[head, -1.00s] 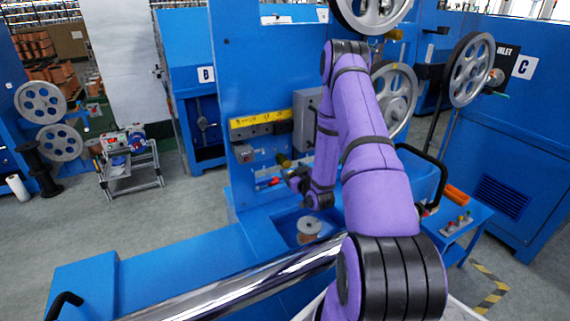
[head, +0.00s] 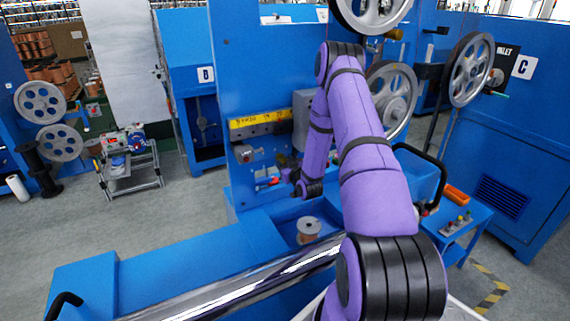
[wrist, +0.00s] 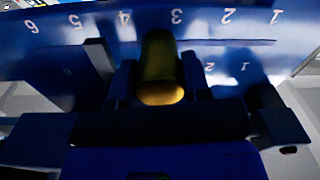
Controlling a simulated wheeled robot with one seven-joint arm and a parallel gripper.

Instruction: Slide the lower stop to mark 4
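In the wrist view, a brass knob (wrist: 161,80) stands out from a blue plate (wrist: 240,45). The plate has a white numbered scale in two rows. The upper row reads 6 to 1 from left to right. In the lower row, 6 shows at left and 2 and 1 at right. The knob and fingers cover the middle lower marks, so the knob is roughly around 3 to 4. My gripper (wrist: 161,88) has a dark finger close against each side of the knob and appears shut on it. In the head view my arm hides the knob.
In the head view, a yellow strip (head: 258,119) runs across the blue machine panel. A small red part (head: 273,181) is left of my gripper. Pulleys (head: 395,98) are at right of my arm.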

